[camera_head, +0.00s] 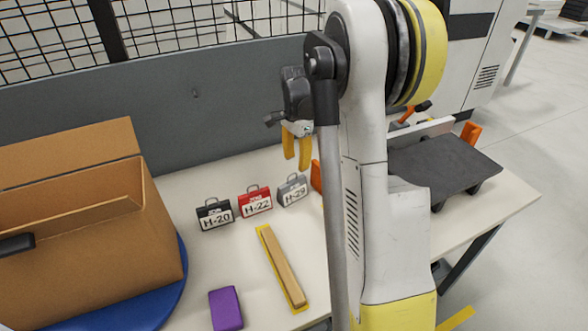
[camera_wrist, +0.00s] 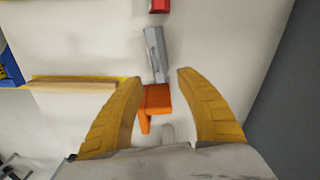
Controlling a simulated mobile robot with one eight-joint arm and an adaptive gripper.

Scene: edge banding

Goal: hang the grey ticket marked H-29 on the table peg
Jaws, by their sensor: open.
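The grey ticket marked H-29 (camera_head: 292,190) stands on the white table, at the right end of a row of three tickets. In the wrist view the grey ticket (camera_wrist: 155,52) is seen from above, just beyond the fingertips. My gripper (camera_head: 297,160) is open and empty, with its yellow fingers pointing down above and behind the ticket. The wrist view shows the two fingers spread apart (camera_wrist: 158,82). An orange piece (camera_wrist: 157,100) lies between the fingers in that view, close to the ticket. I cannot make out a table peg for certain.
The red H-22 ticket (camera_head: 255,202) and black H-20 ticket (camera_head: 214,214) stand left of the grey one. A wooden strip (camera_head: 280,268) and a purple block (camera_head: 226,308) lie in front. A cardboard box (camera_head: 80,235) is left; a grey panel (camera_head: 160,105) stands behind.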

